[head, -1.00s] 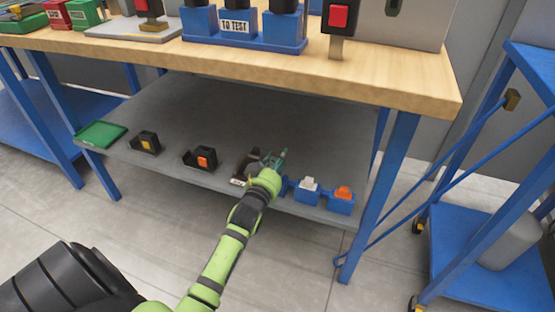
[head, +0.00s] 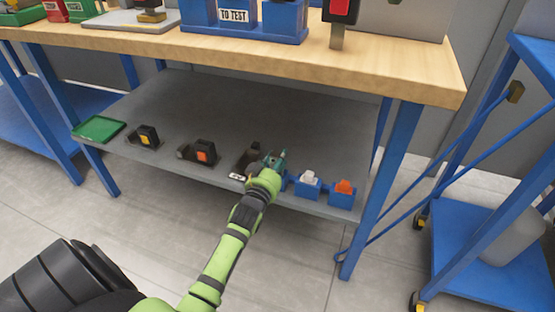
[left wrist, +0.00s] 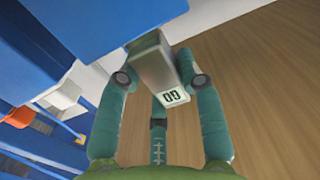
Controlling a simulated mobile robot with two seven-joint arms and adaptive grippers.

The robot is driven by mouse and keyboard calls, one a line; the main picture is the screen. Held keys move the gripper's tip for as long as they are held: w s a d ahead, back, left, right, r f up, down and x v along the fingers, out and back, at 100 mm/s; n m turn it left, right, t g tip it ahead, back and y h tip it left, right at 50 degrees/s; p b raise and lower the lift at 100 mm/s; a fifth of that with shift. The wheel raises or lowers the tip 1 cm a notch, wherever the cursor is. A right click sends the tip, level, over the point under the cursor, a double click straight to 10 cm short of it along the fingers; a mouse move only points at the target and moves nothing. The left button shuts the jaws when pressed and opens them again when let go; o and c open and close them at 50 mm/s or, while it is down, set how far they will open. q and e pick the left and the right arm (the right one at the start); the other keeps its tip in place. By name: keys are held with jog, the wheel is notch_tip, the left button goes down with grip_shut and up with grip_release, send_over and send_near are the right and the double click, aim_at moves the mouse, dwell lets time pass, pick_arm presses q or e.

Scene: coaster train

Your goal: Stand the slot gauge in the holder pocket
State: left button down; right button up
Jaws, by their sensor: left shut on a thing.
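My left gripper (head: 271,160) reaches over the front of the lower shelf. In the left wrist view its teal fingers (left wrist: 160,80) are shut on the slot gauge (left wrist: 152,62), a grey metallic block with a "GO" label. The gauge's far end is close to a blue surface (left wrist: 110,20); I cannot tell whether they touch. In the head view the blue holder row (head: 306,190) is just right of the gripper, with a white piece (head: 309,175) and an orange piece (head: 344,187) in it. The holder's left part is mostly hidden by my gripper. My right gripper is out of view.
Left of the gripper, a dark cradle (head: 240,164) has a white label. Further left are black stands with an orange part (head: 203,156) and a yellow part (head: 146,140), then a green tray (head: 98,130). The wooden bench top (head: 280,65) overhangs the shelf; a blue leg (head: 380,200) stands right.

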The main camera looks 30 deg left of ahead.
pick_arm(q)
jog(key=shift+r, duration=0.15)
jog(key=c, duration=0.7)
grip_release()
jog(key=shift+c, duration=0.2)
jog(key=shift+f, duration=0.2)
jog(key=shift+s+d, duration=0.1)
jog(key=shift+s, duration=0.15)
jog(key=v, duration=1.1)
jog(key=shift+s, duration=0.25)
jog(key=shift+d, duration=0.1)
